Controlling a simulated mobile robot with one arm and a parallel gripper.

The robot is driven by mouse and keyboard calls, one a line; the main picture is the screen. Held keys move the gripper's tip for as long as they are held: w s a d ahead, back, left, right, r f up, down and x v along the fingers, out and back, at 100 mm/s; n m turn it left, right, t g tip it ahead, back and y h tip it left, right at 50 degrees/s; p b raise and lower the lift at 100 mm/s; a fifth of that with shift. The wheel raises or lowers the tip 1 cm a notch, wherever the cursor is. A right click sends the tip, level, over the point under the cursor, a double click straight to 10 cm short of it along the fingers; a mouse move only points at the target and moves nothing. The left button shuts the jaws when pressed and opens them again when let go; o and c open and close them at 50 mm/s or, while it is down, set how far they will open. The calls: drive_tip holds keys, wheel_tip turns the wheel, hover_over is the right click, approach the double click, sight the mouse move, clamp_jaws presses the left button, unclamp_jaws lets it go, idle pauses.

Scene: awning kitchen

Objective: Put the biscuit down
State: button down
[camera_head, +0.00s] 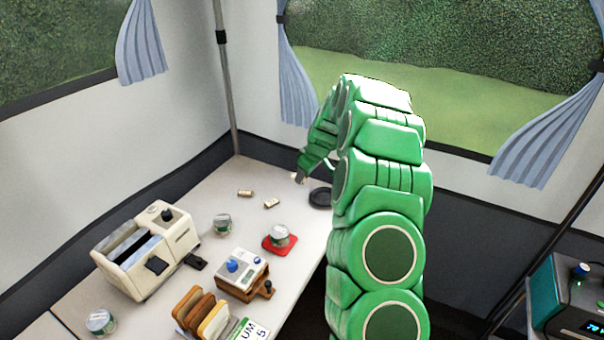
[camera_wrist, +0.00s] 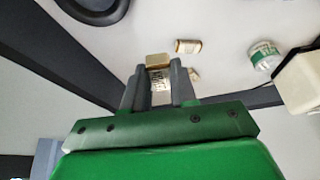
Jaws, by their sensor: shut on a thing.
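My gripper (camera_wrist: 155,88) is shut on a small tan block-like biscuit (camera_wrist: 158,61), whose lower side carries a white printed label. In the head view my gripper (camera_head: 299,177) is at the far end of the table, left of a dark round dish. The held biscuit is only a tiny pale patch there. I cannot tell whether it touches the tabletop. Two similar small tan-and-white pieces lie on the table to the left, one nearer (camera_head: 271,203) and one farther (camera_head: 245,193).
The dark dish (camera_head: 320,197) is close beside my gripper. A can (camera_head: 223,224), a can on a red mat (camera_head: 279,237), a cream toaster (camera_head: 127,262), a control box (camera_head: 241,270) and a rack (camera_head: 203,312) occupy the nearer table (camera_head: 210,196). Bare tabletop surrounds the small pieces.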

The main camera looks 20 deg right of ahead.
drive_tip(key=s+a+r+n+g+y, duration=0.1)
drive_tip(key=s+n, duration=0.2)
drive_tip(key=s, duration=0.6)
drive_tip(key=s+a+n+g, duration=0.1)
drive_tip(key=s+a+n, duration=0.15)
drive_tip(key=s, duration=0.65)
hover_over(302, 216)
drive_tip(key=s, duration=0.2)
drive_tip(key=f, duration=0.5)
drive_tip(key=d+f, duration=0.1)
drive_tip(key=f, duration=0.1)
drive_tip(key=shift+s+f, duration=0.2)
drive_tip(key=shift+f, duration=0.1)
drive_tip(key=shift+w+f+n, duration=0.25)
drive_tip(key=shift+w+f, duration=0.65)
drive_tip(key=shift+f, duration=0.15)
drive_tip(key=shift+w+d+f, duration=0.1)
drive_tip(key=shift+f, duration=1.45)
drive_tip(key=shift+f, duration=0.1)
drive_tip(key=c, duration=0.9)
unclamp_jaws()
